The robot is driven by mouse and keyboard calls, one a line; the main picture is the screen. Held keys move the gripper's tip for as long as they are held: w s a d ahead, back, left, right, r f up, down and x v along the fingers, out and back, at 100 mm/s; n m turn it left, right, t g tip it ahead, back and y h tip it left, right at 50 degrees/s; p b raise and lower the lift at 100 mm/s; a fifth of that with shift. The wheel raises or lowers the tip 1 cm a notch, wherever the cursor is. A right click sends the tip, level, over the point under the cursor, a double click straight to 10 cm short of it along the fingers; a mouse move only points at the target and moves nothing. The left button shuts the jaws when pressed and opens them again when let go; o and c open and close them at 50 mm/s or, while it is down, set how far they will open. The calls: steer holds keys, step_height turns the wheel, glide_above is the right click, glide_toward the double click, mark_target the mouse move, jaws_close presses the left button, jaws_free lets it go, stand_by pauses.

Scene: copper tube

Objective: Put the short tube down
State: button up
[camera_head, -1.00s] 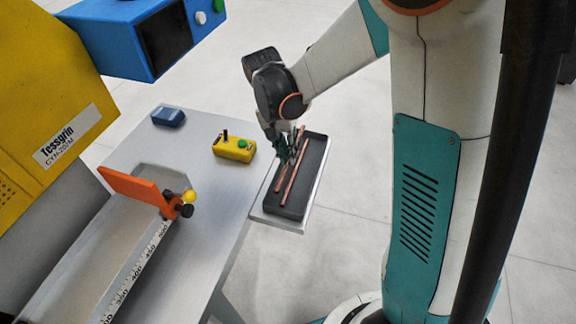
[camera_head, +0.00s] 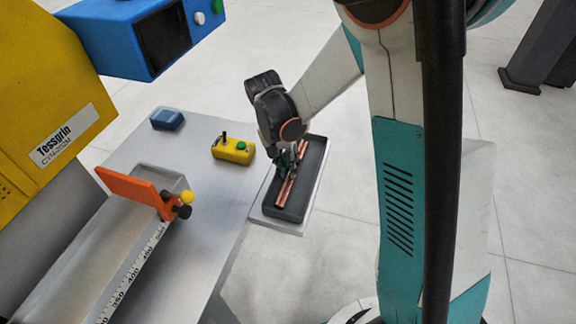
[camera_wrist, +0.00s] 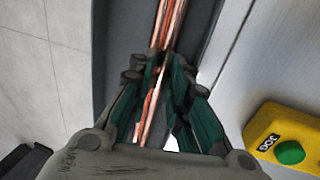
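Two copper tubes (camera_head: 284,190) lie close together lengthwise at the black tray (camera_head: 318,157). They also show as two bright copper lines in the wrist view (camera_wrist: 172,22). I cannot clearly tell the short tube from the other one, as the fingers hide part of both. My gripper (camera_head: 288,170) points down into the tray. In the wrist view its green fingers (camera_wrist: 164,70) close in around a tube, which seems to be the short one. I cannot tell whether that tube touches the tray floor.
The tray sits on a pale ledge at the right edge of the metal table (camera_head: 205,195). A yellow control box (camera_head: 233,150) stands left of the tray, and a blue device (camera_head: 167,119) farther back. An orange stop (camera_head: 135,187) and a ruled channel lie at left.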

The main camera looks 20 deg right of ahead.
steer(key=shift+a+f, duration=0.1)
steer(key=shift+f, duration=0.05)
steer(key=shift+w+a+r, duration=0.1)
steer(key=shift+r, duration=0.25)
steer(key=p+v, duration=0.3)
steer(key=v, duration=0.9)
steer(key=s+d+r+n+t+y, duration=0.1)
steer(key=s+d+r+n+t, duration=0.1)
steer(key=s, duration=0.6)
steer(key=s+d+r+n+t+y, duration=0.1)
steer(key=s+d+r+n+t, duration=0.1)
steer(key=s+r+n+t, duration=0.3)
steer(key=shift+s+d+r+t, duration=0.35)
steer(key=shift+s+r+t, duration=0.6)
steer(key=shift+s, duration=1.05)
steer(key=shift+r, duration=0.1)
step_height(320, 180, down, 8)
steer(key=b, duration=0.8)
steer(key=shift+b, duration=0.3)
